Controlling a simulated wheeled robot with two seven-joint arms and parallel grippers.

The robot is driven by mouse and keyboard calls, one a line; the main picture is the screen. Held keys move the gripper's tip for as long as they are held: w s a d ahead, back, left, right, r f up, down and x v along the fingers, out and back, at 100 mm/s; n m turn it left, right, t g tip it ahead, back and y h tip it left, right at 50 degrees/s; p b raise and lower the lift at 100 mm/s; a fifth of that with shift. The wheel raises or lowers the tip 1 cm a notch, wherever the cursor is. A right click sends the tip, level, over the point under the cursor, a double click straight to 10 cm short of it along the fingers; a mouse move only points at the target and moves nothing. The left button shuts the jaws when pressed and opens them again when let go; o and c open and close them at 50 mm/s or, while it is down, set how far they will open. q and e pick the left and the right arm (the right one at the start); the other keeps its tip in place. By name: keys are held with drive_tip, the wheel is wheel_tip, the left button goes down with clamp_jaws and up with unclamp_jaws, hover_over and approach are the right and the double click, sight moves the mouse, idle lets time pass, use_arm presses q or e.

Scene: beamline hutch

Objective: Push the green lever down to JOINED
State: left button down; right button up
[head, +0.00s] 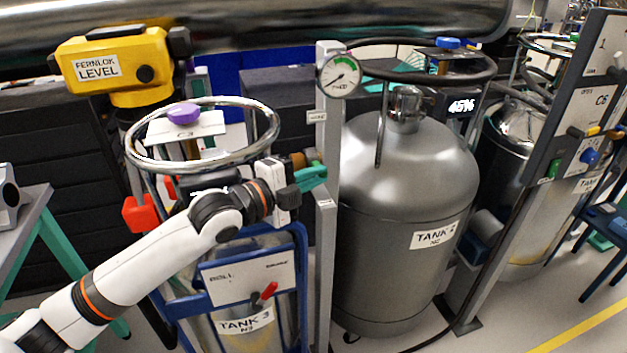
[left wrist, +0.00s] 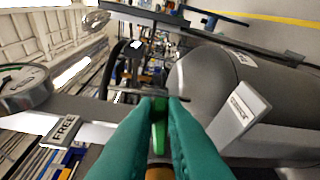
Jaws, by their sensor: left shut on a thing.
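The green lever (left wrist: 159,130) shows as a narrow strip between the two teal fingers of my left gripper (left wrist: 162,104) in the left wrist view. The fingers are shut on it. In the head view my left gripper (head: 316,174) is at the grey post (head: 328,240), and I cannot make the lever out apart from the fingers. A plate reading FREE (left wrist: 65,131) is left of the fingers in the left wrist view. Another pale plate (left wrist: 241,115) is to their right, its lettering unreadable. My right gripper is not in view.
A round gauge (head: 340,74) tops the post. The grey tank (head: 405,190) stands close to its right. The caged TANK 3 (head: 244,320), with its chrome ring (head: 272,150), stands below and beside my left arm. A yellow FERNLOK LEVEL box (head: 115,62) is at upper left.

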use_arm(q)
drive_tip(key=shift+f, duration=0.1)
idle(0.3)
drive_tip(key=c, duration=1.5)
unclamp_jaws()
drive_tip(key=p+v, duration=0.3)
drive_tip(key=v, duration=0.9)
